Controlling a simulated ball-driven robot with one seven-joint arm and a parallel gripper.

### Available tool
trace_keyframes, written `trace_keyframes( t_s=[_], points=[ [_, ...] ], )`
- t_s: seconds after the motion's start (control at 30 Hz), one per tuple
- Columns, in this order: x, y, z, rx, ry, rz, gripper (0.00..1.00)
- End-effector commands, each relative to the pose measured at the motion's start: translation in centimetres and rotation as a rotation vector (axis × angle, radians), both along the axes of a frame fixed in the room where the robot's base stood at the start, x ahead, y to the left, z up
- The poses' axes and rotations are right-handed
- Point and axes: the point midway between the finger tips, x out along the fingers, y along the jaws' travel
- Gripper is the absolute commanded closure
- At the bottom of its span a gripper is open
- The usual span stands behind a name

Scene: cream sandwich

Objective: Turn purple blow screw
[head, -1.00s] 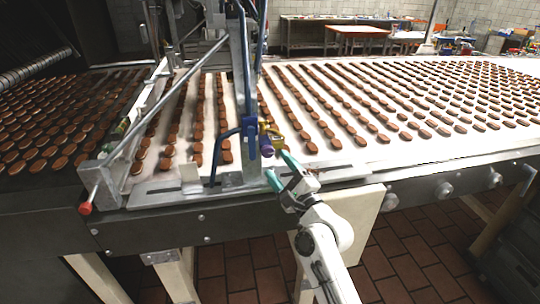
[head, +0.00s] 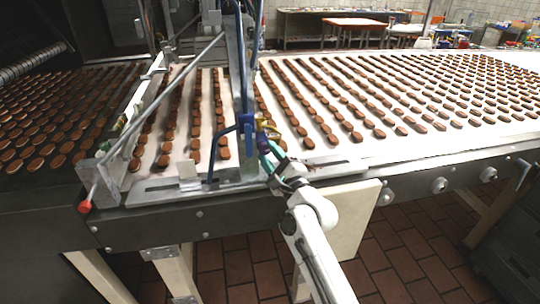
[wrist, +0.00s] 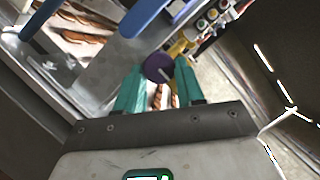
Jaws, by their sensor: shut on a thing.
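The purple blow screw (wrist: 158,68) is a round purple knob with a light slot line across its face, seen between my fingers in the wrist view. It sits on a brass-yellow fitting (wrist: 181,47). My gripper (wrist: 159,78) has teal fingers, one on each side of the knob, and is shut on it. In the head view my gripper (head: 268,153) is at the near edge of the machine by the upright post, and its fingers mostly hide the knob.
A blue handle (head: 222,150) stands just left of my gripper beside a metal upright (head: 242,70). The white conveyor belt (head: 345,163) carries rows of brown biscuits. A red-tipped rod (head: 85,207) juts out at the left front. The tiled floor (head: 400,250) to the right is clear.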

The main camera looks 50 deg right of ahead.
Motion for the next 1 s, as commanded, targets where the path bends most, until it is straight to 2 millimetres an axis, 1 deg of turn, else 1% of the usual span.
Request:
trace_keyframes(
  t_s=[0.03,0.23,0.43,0.63,0.77,1.0],
  points=[
    [0.0,0.0,-0.02,0.0,0.0,0.0,0.73],
    [-0.01,0.01,-0.04,0.0,0.001,0.001,0.92],
    [-0.01,0.01,-0.02,-0.009,0.008,0.001,0.93],
    [-0.01,0.04,0.04,-0.064,0.046,0.003,0.93],
    [-0.04,0.0,0.2,-0.134,0.092,0.002,0.93],
    [-0.08,-0.04,0.57,-0.31,0.213,0.003,0.93]
  ],
)
